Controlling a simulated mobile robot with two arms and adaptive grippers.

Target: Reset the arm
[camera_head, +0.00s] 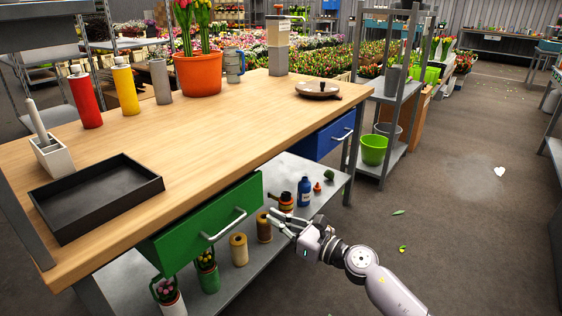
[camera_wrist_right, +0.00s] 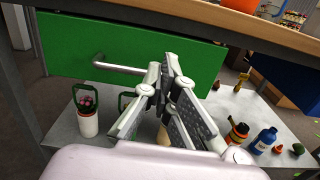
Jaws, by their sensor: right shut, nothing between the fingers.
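My right gripper (camera_head: 277,219) is shut and empty. In the head view it hangs in front of the workbench, just right of the handle of the pulled-out green drawer (camera_head: 203,226). In the right wrist view the right gripper (camera_wrist_right: 167,68) shows its fingers together, in front of the green drawer (camera_wrist_right: 60,55) and to the right of its silver handle (camera_wrist_right: 112,68). My right arm (camera_head: 362,262) comes in from the lower right. My left gripper is not in view.
The wooden workbench (camera_head: 215,130) holds a black tray (camera_head: 97,195), an orange pot (camera_head: 197,74) and several bottles. A blue drawer (camera_head: 333,133) is at its right. The lower shelf (camera_head: 262,262) holds twine spools, a blue bottle (camera_head: 304,191) and small flower pots. The floor at right is mostly clear.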

